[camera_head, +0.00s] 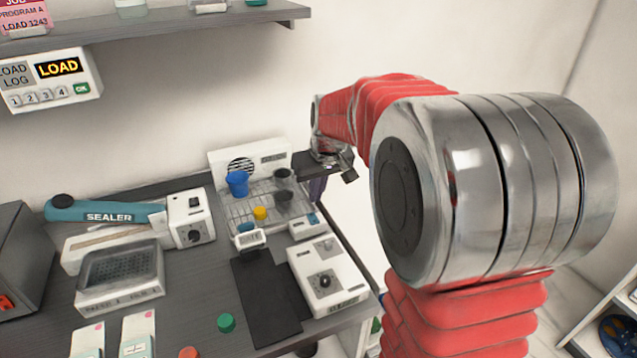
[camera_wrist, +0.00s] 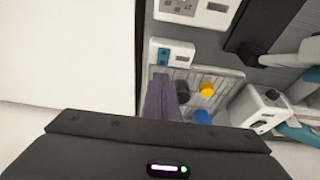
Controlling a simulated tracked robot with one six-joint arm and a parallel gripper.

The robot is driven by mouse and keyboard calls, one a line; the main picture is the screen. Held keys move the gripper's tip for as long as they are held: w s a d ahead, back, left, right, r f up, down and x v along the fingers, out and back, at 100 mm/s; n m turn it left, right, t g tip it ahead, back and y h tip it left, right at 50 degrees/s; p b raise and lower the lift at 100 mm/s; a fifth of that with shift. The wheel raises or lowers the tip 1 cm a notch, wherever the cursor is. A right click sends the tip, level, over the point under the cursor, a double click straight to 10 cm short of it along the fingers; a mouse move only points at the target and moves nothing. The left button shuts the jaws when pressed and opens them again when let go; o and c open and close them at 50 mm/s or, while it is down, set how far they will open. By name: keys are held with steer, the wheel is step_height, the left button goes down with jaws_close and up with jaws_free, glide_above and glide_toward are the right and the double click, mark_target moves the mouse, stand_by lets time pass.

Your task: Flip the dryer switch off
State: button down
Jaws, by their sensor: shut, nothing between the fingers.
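The dryer is a white unit with a round vent (camera_head: 262,156) at the back of the bench, with a wire rack in front. A small white box with a blue panel (camera_head: 302,229), which looks like the dryer's switch box, sits at the rack's right front corner. It also shows in the wrist view (camera_wrist: 157,53). I cannot tell which way its switch is set. My gripper (camera_head: 317,190) is shut and empty, its purple fingers pointing down beyond the rack's right side.
Blue (camera_head: 237,183), yellow (camera_head: 260,213) and dark cups are on the rack. A white device with a knob (camera_head: 325,282) stands in front of the switch box. The sealer (camera_head: 110,215) and a tray (camera_head: 120,275) are left. A shelf (camera_head: 170,22) hangs above.

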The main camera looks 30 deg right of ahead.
mark_target(313, 214)
steer(key=x, duration=0.6)
steer(key=shift+s+f, duration=0.15)
steer(key=shift+s, duration=0.25)
